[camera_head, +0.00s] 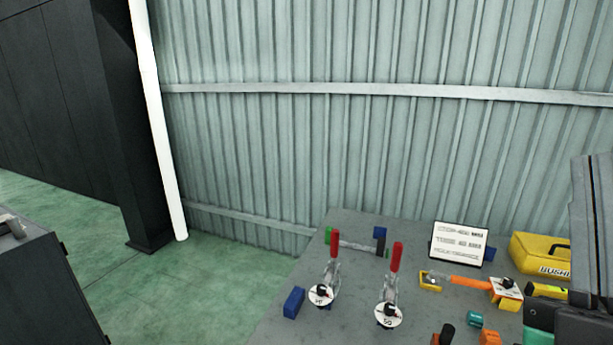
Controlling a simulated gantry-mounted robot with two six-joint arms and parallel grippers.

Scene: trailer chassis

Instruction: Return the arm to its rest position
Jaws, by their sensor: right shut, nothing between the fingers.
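My right arm (592,215) comes in at the right edge as a dark grey link. My right gripper (580,318) is a dark shape in the lower right corner, over the right part of the grey table (265,330). It is shut and holds nothing. Its fingertips are hard to make out, and the frame edge cuts off part of it. My left arm and left gripper are not in view.
Two red-handled toggle clamps (333,245) (396,257) stand upright on the table. A white sign (458,244), a yellow case (538,254), an orange-handled tool (470,283) and small coloured blocks are near the gripper's side. Green floor (210,265) is clear at left.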

